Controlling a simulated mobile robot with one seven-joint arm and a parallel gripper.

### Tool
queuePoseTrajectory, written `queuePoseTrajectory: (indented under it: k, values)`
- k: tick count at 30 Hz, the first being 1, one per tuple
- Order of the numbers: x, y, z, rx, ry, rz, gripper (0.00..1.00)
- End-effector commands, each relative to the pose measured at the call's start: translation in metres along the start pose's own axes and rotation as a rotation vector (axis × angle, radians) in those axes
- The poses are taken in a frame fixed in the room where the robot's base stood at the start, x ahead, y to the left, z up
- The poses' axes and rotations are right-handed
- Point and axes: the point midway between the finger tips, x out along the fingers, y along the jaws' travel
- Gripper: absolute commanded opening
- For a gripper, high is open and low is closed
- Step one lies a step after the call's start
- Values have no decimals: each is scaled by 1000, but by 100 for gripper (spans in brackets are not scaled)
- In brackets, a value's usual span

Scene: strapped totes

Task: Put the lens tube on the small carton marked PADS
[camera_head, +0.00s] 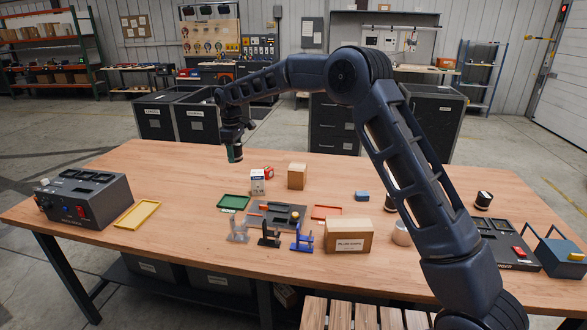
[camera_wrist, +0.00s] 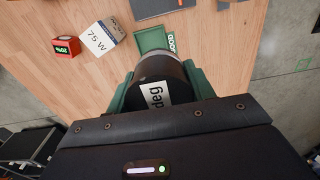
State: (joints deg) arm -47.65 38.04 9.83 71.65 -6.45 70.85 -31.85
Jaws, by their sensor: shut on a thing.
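My gripper (camera_head: 235,153) is over the far left part of the wooden table, pointing down. In the wrist view its green fingers (camera_wrist: 155,88) are shut on a dark cylinder (camera_wrist: 158,75) with a pale rim and a white label ending in "deg"; I take it for the lens tube. It is held above the table. No carton's PADS marking can be read. A small plain brown carton (camera_head: 297,177) stands right of the gripper near the table's middle. A larger carton (camera_head: 348,237) at the front has a label too small to read surely.
A white carton marked 75 W (camera_head: 258,187), a red box with a display (camera_wrist: 66,46), and a green tray (camera_head: 233,202) lie near the brown carton. A grey tray (camera_head: 277,215) and small stands (camera_head: 270,236) are in front. Far-left tabletop is clear.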

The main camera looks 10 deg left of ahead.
Motion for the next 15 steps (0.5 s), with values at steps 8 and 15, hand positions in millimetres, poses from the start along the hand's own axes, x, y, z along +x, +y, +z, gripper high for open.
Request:
queuePoseTrajectory:
  k: [8,15]
  values:
    - [-30,104,65,0,2,2,22]
    - [-54,180,130,-3,2,2,22]
